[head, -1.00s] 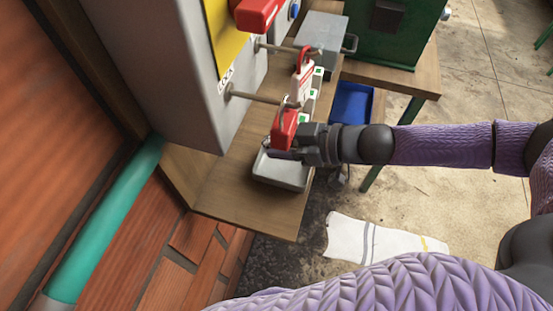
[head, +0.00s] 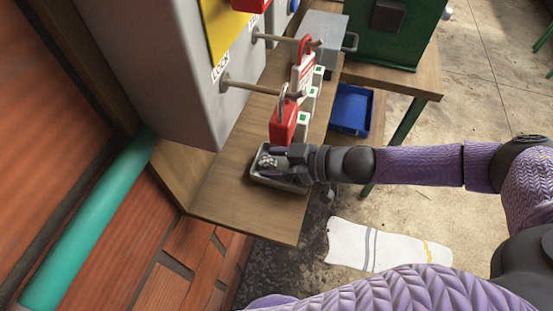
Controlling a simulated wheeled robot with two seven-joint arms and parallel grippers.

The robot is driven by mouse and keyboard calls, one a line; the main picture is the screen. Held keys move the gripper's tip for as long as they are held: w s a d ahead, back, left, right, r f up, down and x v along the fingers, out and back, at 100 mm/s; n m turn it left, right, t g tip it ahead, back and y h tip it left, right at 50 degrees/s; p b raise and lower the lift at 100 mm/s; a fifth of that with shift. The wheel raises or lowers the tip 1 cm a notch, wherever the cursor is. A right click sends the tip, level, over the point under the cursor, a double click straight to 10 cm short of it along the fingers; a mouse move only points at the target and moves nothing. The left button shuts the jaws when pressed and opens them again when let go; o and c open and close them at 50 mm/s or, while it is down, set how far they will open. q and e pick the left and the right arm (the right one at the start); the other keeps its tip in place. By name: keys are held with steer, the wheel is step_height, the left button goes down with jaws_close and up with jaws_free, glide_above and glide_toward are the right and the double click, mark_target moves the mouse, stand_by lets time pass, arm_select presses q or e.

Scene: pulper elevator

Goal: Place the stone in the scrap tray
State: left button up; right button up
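The scrap tray (head: 264,183) is a shallow grey metal tray on the wooden shelf, near its front end. A small, lumpy grey stone (head: 267,160) shows at the fingertips of my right gripper (head: 275,160), over the tray's inside. The gripper reaches in from the right, low over the tray, and covers much of it. I cannot tell whether the fingers still press on the stone or whether it rests on the tray floor. My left gripper is not in view.
A red padlock (head: 284,122) hangs from a peg just above my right gripper, with another red-and-white padlock (head: 303,70) behind. Small green-marked blocks (head: 303,120) line the shelf. A grey box (head: 324,36) and a blue bin (head: 350,109) stand further back. A white cloth (head: 385,245) lies on the floor.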

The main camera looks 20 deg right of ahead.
steer(key=p+v, duration=0.2)
steer(key=v, duration=1)
steer(key=shift+r, duration=0.1)
